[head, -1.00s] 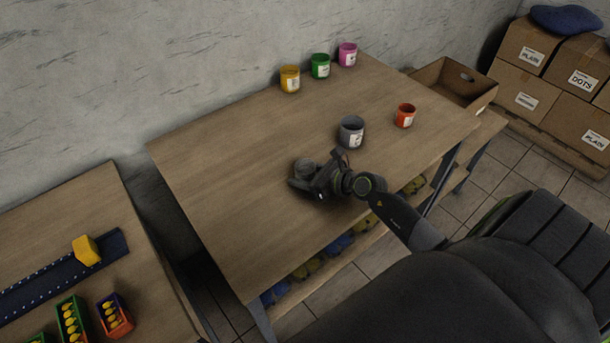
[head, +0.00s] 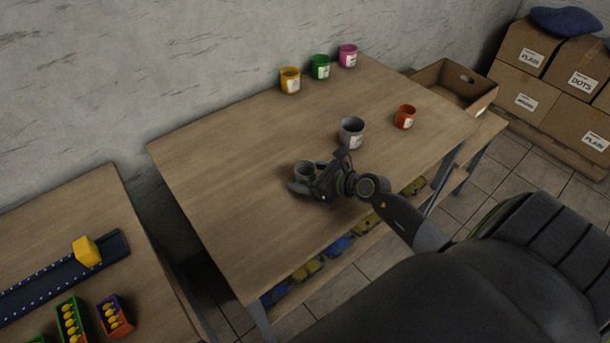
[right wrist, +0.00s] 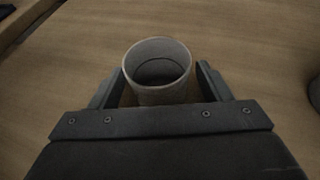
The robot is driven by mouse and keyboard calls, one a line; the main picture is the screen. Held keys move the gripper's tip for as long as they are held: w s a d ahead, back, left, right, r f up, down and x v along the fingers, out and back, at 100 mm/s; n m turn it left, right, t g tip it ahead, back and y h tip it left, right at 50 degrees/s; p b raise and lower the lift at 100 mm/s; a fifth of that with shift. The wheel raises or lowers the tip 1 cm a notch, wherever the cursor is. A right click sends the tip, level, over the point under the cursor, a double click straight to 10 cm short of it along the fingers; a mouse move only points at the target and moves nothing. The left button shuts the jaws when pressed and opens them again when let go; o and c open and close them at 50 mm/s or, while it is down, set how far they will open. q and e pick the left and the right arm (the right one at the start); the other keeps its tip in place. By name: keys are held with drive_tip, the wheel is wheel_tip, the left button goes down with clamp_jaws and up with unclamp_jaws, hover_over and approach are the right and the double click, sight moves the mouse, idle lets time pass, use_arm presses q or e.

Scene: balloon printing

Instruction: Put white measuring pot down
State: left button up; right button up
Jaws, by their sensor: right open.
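The measuring pot (head: 303,169), a small greyish-white open cup, stands upright on the wooden table (head: 235,160) in the head view. My right gripper (head: 305,178) is low over the table at the pot's near side. In the right wrist view the pot (right wrist: 158,68) sits between the two fingers of the gripper (right wrist: 160,88), with a small gap at each side. The fingers are open. The pot looks empty inside, though its bottom is dim. My left gripper is not in view.
A grey pot (head: 351,133) stands just behind my right gripper, and an orange pot (head: 405,117) further right. Yellow (head: 290,81), green (head: 320,67) and pink (head: 348,56) pots line the back edge. The table's left part is clear. An open cardboard box (head: 455,84) adjoins the right end.

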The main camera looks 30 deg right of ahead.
drive_tip(key=b+v, duration=0.1)
drive_tip(key=v, duration=0.9)
drive_tip(key=shift+s+d, duration=0.1)
drive_tip(key=shift+s, duration=0.2)
drive_tip(key=shift+s+d+r, duration=0.15)
drive_tip(key=shift+s, duration=0.2)
